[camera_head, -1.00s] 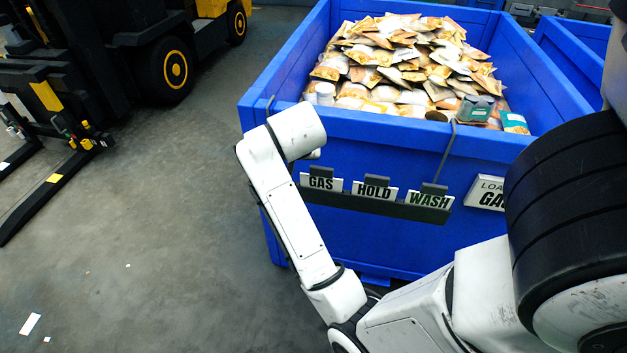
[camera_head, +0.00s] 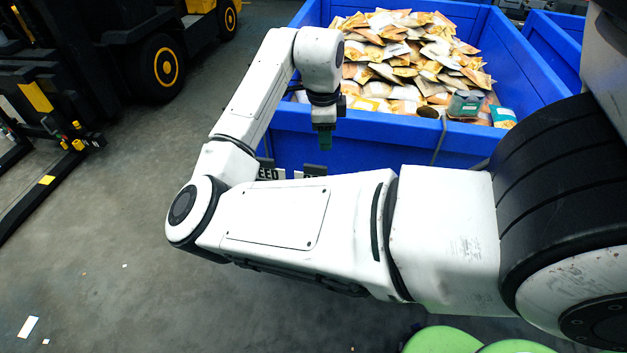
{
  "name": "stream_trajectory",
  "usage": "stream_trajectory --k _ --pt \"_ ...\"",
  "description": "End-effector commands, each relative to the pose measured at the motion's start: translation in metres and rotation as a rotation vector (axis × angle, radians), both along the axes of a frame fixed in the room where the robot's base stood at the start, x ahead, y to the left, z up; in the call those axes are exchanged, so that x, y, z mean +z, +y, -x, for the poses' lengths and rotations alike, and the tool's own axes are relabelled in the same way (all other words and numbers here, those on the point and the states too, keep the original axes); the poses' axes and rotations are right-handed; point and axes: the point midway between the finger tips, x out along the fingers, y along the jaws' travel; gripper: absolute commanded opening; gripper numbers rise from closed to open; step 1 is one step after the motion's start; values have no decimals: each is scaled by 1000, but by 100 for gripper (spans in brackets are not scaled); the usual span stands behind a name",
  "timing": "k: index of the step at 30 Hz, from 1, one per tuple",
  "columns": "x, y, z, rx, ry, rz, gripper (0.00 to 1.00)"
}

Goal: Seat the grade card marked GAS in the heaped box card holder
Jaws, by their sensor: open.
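My gripper (camera_head: 325,138) points down in front of the near wall of the heaped blue box, just below its rim. It is open, and I see nothing held in it. The GAS marking is not readable now. My arm hides the rest of the card rack and the box front to the right; I cannot see the box card holder.
Another blue box (camera_head: 560,45) stands at the right. A forklift (camera_head: 130,70) stands at the left. The grey floor at lower left is open.

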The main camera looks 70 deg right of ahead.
Motion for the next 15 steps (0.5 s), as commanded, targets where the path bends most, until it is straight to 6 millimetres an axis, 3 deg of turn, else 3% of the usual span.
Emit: stream_trajectory --k 8,15 --pt "-6 22 -11 -159 -39 -154 43" --pt "-40 23 -11 -163 -35 -159 43"
